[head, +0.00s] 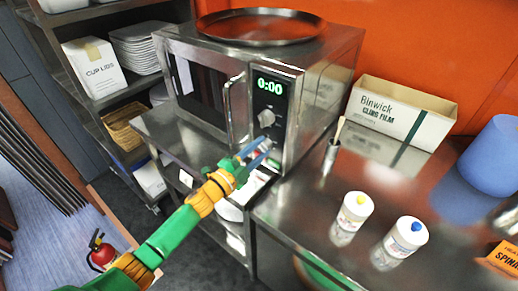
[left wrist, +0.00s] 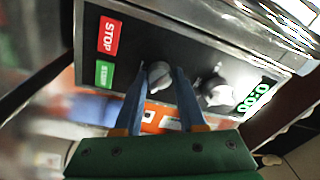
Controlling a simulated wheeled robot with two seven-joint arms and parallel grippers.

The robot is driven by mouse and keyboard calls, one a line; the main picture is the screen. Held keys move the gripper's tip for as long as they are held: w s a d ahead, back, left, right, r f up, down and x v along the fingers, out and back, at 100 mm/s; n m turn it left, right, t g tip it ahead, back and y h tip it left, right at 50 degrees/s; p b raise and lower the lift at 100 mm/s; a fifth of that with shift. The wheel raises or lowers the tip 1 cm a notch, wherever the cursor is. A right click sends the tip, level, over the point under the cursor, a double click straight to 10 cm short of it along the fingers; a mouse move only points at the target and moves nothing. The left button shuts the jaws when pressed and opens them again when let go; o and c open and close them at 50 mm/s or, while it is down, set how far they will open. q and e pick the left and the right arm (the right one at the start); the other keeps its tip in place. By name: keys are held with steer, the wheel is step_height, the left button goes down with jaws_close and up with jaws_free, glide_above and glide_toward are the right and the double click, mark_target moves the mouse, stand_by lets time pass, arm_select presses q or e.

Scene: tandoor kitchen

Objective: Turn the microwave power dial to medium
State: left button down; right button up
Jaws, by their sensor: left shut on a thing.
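The steel microwave (head: 205,83) stands with its door shut, and its dark control panel (head: 279,92) shows a green 0:00. An upper dial (head: 266,118) sits below the display; it also shows in the left wrist view (left wrist: 218,93), free of the fingers. A lower dial (left wrist: 160,75) lies between the blue fingertips of my left gripper (left wrist: 158,80), which is shut on it. In the head view my left gripper (head: 258,148) reaches the panel's lower part and covers this dial. The dial's markings and setting are not readable. My right gripper is not in view.
A round tray (head: 260,27) lies on top of the microwave. The door handle (head: 236,110) is just left of the panel. A brush holder (head: 331,157), two bottles (head: 351,215) and a cling film box (head: 402,112) stand on the counter at right. Red STOP (left wrist: 109,37) is beside the lower dial.

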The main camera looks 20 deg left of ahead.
arm_select(q)
steer(key=shift+f, duration=0.15)
stand_by(0.3)
steer(key=c, duration=0.5)
jaws_free()
steer(key=v, duration=0.7)
steer(key=shift+s+b, duration=0.1)
steer(key=shift+b, duration=0.3)
